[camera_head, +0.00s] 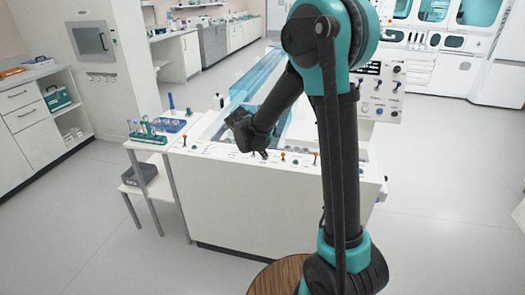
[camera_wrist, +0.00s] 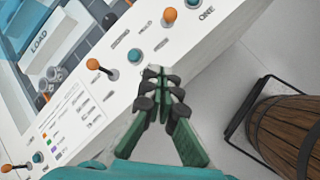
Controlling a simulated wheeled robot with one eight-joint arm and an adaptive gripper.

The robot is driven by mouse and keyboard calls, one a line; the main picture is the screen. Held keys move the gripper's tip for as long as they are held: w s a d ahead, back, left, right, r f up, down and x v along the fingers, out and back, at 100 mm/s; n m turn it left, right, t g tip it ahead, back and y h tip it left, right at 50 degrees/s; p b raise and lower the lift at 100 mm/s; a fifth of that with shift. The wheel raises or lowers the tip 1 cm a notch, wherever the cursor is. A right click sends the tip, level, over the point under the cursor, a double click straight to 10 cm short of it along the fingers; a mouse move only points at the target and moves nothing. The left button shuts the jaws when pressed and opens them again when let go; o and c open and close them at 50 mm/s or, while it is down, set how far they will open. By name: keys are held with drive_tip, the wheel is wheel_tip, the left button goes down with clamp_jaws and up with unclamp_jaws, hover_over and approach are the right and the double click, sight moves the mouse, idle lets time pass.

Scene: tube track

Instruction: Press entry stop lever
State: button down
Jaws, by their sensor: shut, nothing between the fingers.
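The levers stand along the white front panel (camera_wrist: 118,100) of the track bench. In the wrist view there is an orange-knobbed lever (camera_wrist: 93,64), a teal knob (camera_wrist: 135,54), another orange knob (camera_wrist: 170,14) and a further orange knob (camera_wrist: 6,168) at lower left. Their small labels are too blurred to read, so I cannot tell which is the entry stop. My gripper (camera_wrist: 160,72) is shut and empty, with its fingertips over the panel just below and right of the teal knob in the picture. I cannot tell whether it touches anything. In the head view my gripper is dark and indistinct above the panel.
A tube rack (camera_head: 147,137) and a blue tray (camera_head: 172,125) stand on the side table at left. A wooden barrel-like object (camera_wrist: 285,125) with a dark frame stands at right in the wrist view. A control panel (camera_head: 378,92) rises behind my arm. The floor around is clear.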

drive_tip(key=w+d+f, duration=0.1)
drive_tip(key=d+f, duration=0.1)
drive_tip(key=w+d+f, duration=0.1)
drive_tip(key=d, duration=0.1)
drive_tip(key=shift+w+f, duration=0.3)
drive_tip(key=shift+w, duration=0.05)
drive_tip(key=shift+w+d+r, duration=0.2)
drive_tip(key=shift+w+d, duration=0.05)
drive_tip(key=shift+d, duration=0.5)
